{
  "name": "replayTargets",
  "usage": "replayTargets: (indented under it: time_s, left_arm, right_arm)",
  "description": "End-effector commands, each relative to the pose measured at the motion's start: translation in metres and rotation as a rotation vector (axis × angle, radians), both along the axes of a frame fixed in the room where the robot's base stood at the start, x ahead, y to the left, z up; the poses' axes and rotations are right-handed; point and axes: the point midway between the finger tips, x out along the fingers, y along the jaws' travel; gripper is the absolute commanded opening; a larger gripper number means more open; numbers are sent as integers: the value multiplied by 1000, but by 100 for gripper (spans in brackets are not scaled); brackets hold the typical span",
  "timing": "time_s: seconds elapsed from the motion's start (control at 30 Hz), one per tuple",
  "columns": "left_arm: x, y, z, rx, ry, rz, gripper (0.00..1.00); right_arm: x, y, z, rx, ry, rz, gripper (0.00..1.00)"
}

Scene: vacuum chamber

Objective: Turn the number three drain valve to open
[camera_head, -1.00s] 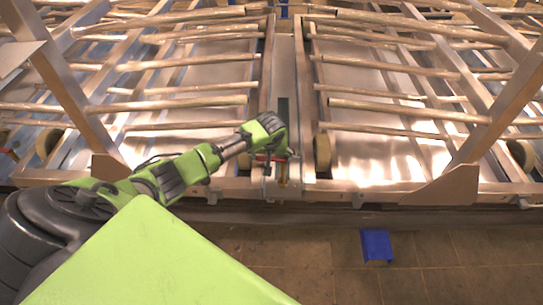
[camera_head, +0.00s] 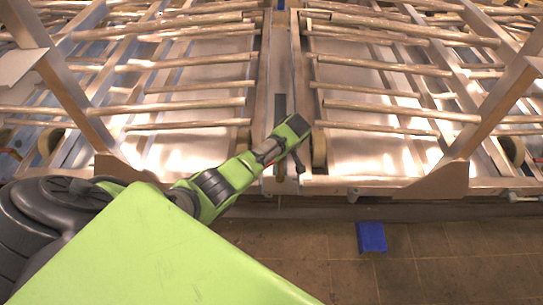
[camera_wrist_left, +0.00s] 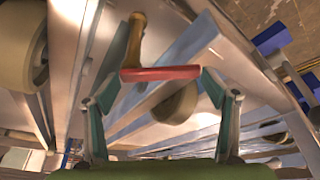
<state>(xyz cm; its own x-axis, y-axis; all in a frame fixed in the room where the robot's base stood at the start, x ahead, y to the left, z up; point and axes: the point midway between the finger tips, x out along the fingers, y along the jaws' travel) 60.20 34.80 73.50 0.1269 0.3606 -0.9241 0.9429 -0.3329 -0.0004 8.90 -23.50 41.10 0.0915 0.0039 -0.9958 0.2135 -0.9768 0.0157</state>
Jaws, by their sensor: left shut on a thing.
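The drain valve shows in the left wrist view as a red lever handle (camera_wrist_left: 160,73) with a brass valve body (camera_wrist_left: 134,40) at its left end. My left gripper (camera_wrist_left: 162,84) is closed across the red handle, one finger at each end. In the head view my left gripper (camera_head: 298,160) is at the front of the central beam between the two racks, and the wrist and hand hide the valve. No number on the valve can be read. My right gripper is not in view.
Metal racks with rows of rods (camera_head: 200,85) fill the area left and right of the central beam (camera_head: 280,60). A blue block (camera_head: 371,237) lies on the tiled floor in front. Rollers and rails surround the valve closely in the wrist view. The floor at front right is clear.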

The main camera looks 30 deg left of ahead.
Motion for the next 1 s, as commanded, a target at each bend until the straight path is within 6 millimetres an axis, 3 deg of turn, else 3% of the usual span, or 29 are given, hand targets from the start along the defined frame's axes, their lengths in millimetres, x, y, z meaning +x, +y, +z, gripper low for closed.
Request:
replayTargets:
  time_s: [0.4,1.0]
  left_arm:
    - [0,-10,-2,0,2,210,39]
    - [0,-11,-1,0,2,244,39]
  right_arm:
    - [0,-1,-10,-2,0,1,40]
    - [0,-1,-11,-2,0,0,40]
